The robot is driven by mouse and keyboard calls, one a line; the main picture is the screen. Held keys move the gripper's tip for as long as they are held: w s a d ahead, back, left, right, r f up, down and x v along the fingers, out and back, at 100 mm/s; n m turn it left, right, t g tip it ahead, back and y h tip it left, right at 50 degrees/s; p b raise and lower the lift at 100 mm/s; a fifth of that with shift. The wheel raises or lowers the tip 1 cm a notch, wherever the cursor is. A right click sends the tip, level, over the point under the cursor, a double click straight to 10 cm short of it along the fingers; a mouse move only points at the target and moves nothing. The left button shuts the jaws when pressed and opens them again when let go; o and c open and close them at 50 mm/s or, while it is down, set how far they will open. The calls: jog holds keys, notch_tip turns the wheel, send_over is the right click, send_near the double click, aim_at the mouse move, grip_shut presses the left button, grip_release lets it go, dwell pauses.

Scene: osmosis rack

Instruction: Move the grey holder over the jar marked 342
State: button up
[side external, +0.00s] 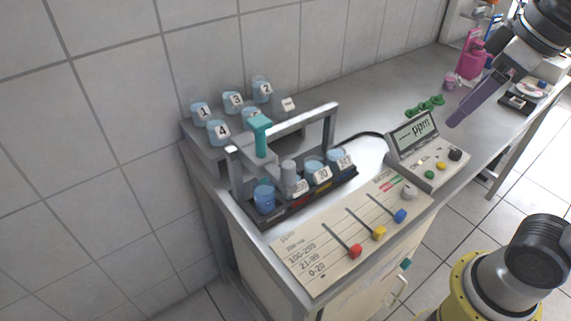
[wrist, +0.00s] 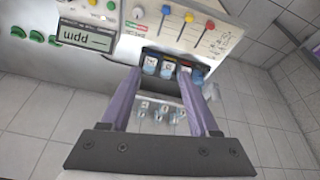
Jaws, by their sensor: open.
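The grey holder seems to be the grey upright cylinder (side external: 289,172) in the metal-framed rack (side external: 331,128), above or beside a jar near the left end. The jar that seems marked 342 (side external: 338,161) is at the rack's right end; its label is small and blurred. A jar marked 30 (side external: 316,172) stands left of it. My gripper (side external: 456,122) is apart from the rack, up and to the right of it. In the wrist view my gripper (wrist: 160,78) shows two spread purple fingers with nothing held, with the rack's jars (wrist: 167,68) seen between them.
A teal piece (side external: 258,137) is on the rack's top rail. Jars numbered 1 to 4 (side external: 233,101) stand behind. A slider panel (side external: 350,236) lies in front. The ppm meter (side external: 420,150) stands right of the rack, with green pieces (side external: 425,106) behind it.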

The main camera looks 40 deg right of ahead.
jog(key=w+a+r+n+g, duration=0.1)
jog(key=w+a+r+n, duration=0.1)
jog(key=w+a+r, duration=0.25)
jog(key=n+g, duration=0.3)
jog(key=n, duration=0.2)
send_over(288, 164)
notch_tip(288, 164, down, 4)
notch_tip(288, 164, down, 14)
jog(key=shift+r, duration=0.15)
grip_shut()
dwell(0.6)
